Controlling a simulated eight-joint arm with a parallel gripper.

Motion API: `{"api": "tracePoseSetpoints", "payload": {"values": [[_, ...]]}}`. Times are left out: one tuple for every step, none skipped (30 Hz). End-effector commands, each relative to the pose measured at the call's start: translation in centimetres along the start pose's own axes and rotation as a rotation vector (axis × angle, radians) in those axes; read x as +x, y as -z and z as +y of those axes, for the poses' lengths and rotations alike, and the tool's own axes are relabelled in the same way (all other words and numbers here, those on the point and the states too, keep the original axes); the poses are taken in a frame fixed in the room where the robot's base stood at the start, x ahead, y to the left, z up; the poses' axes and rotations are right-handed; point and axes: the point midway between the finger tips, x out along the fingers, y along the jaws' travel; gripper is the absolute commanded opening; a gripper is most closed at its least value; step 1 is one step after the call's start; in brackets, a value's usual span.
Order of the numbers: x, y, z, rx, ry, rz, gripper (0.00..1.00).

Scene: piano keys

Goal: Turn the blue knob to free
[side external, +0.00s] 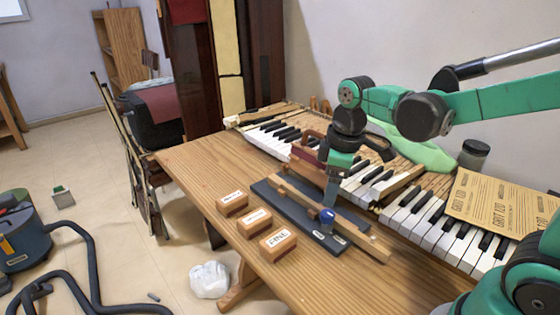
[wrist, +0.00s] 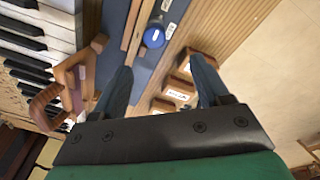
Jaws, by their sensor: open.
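The blue knob (side external: 327,216) sits on a dark board (side external: 268,190) with a wooden strip along it, on the wooden table. It also shows in the wrist view (wrist: 153,37) as a round blue cap with a white mark. Small white labels (wrist: 171,30) lie beside it on the board; their words are too small to read. My gripper (side external: 332,195) points down close to the knob, its fingers partly overlapping each other in the side view. In the wrist view my gripper (wrist: 161,68) is open, with nothing between the fingers; the knob appears beyond the fingertips.
Three labelled wooden blocks (side external: 254,221) stand left of the board. Piano keys (side external: 430,220) run behind it.

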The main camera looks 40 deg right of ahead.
Motion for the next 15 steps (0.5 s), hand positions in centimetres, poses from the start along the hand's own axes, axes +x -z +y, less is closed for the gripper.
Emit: {"api": "tracePoseSetpoints", "payload": {"values": [[0.5,0.1,0.5,-0.05,0.027,-0.032,0.69],[0.8,0.1,0.7,-0.078,0.042,-0.049,0.69],[1.1,0.1,0.9,-0.111,0.06,-0.067,0.69],[1.2,0.1,1.0,-0.131,0.073,-0.078,0.69],[1.4,0.1,1.1,-0.149,0.082,-0.086,0.69],[1.6,0.0,1.2,-0.166,0.093,-0.095,0.69],[1.7,0.0,1.2,-0.176,0.098,-0.099,0.69],[1.8,0.0,1.2,-0.182,0.102,-0.102,0.69],[2.1,0.0,1.2,-0.187,0.105,-0.104,0.69],[2.3,-0.1,1.2,-0.189,0.106,-0.105,0.69],[2.6,-0.1,1.2,-0.19,0.106,-0.105,0.69],[3.0,-0.1,1.1,-0.19,0.106,-0.105,0.69],[3.3,-0.1,1.1,-0.189,0.106,-0.105,0.69],[3.7,-0.2,1.1,-0.189,0.105,-0.104,0.69],[4.2,-0.3,1.0,-0.189,0.105,-0.104,0.69]]}}
